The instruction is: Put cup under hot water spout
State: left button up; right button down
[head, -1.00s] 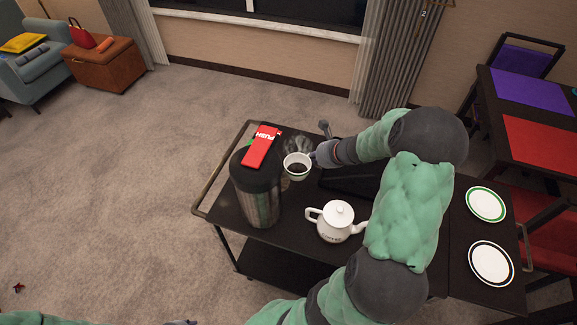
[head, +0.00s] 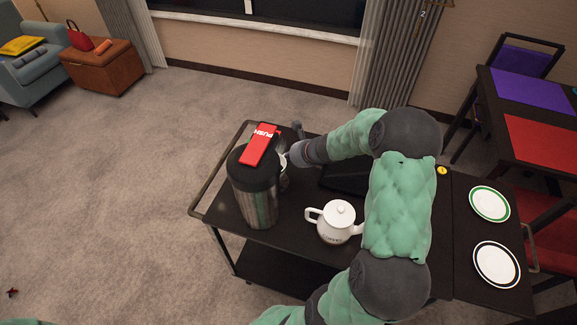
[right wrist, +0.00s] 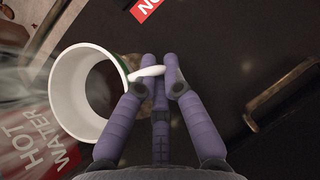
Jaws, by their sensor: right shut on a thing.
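A white cup (head: 284,168) shows only partly in the head view, mostly hidden by the steel hot water dispenser (head: 258,200). In the right wrist view the cup (right wrist: 57,95) has a dark interior and green trim. My right gripper (right wrist: 160,72) has its fingers shut on the cup's handle (right wrist: 148,73). The dispenser has a black top and a red PUSH lever (head: 259,143). Its red HOT WATER label (right wrist: 45,140) shows beside the cup in the wrist view. The spout is hidden, so I cannot tell whether the cup is directly under it. My left gripper is not in view.
A white teapot (head: 338,223) stands on the dark cart (head: 300,240) right of the dispenser. Two plates (head: 489,204) (head: 496,265) lie at the right. A dark tray-like object (head: 345,178) lies under my forearm. The cart has a rail (head: 221,172) at its left end.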

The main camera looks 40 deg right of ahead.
jog(key=shift+f+b, duration=1)
jog(key=shift+f, duration=0.7)
jog(key=shift+f, duration=0.2)
jog(key=c, duration=1.8)
grip_release()
jog(key=shift+f, duration=0.1)
jog(key=o, duration=0.4)
jog(key=shift+o, duration=0.2)
jog(key=shift+s+r, duration=0.15)
jog(key=shift+r, duration=0.4)
jog(key=p+v, duration=0.4)
jog(key=v, duration=0.7)
jog(key=shift+s+p, duration=0.3)
jog(key=shift+p, duration=0.05)
